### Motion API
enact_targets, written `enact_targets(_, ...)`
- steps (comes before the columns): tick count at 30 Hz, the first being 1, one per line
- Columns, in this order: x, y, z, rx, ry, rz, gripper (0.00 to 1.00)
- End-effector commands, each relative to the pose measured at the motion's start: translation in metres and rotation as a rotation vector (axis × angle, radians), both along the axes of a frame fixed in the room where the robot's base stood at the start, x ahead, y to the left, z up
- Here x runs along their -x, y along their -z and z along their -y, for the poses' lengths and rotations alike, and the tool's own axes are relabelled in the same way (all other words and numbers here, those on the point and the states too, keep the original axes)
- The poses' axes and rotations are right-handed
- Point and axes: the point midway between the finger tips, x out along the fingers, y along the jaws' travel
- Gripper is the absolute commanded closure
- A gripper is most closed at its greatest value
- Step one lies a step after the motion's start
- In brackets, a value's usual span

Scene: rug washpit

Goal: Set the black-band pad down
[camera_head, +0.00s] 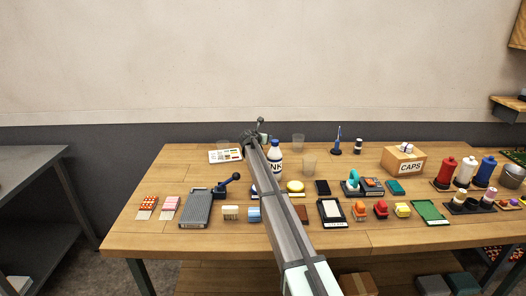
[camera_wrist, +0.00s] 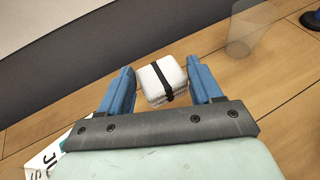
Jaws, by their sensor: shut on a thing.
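The black-band pad (camera_wrist: 175,72) is a small white block with layered sides and a black band around it, in the middle of the wrist view. My gripper (camera_wrist: 161,78) has its blue fingers on either side of the pad and is shut on it. Wooden tabletop shows around the pad; I cannot tell whether the pad touches it. In the head view my arm reaches over the table (camera_head: 150,223) to its back part, and the pad cannot be made out there.
A white bottle with a blue cap (camera_head: 275,160) stands close to my arm. Clear cups (camera_head: 298,141) and a white palette (camera_head: 226,156) are near the gripper. A cardboard caps box (camera_head: 403,161) stands farther right. Bare wood shows at the back left. Stamps and pads crowd the front.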

Motion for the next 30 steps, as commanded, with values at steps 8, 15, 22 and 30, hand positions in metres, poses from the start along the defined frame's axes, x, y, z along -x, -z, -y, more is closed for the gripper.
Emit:
enact_targets(8, 0.000, 0.030, 0.000, 0.000, 0.000, 0.000, 0.69)
enact_targets(15, 0.000, 0.057, 0.000, 0.000, 0.000, -0.001, 0.69)
enact_targets(22, 0.000, 0.063, 0.000, -0.001, 0.000, 0.000, 0.69)
enact_targets(30, 0.000, 0.066, 0.000, -0.001, 0.000, -0.001, 0.33)
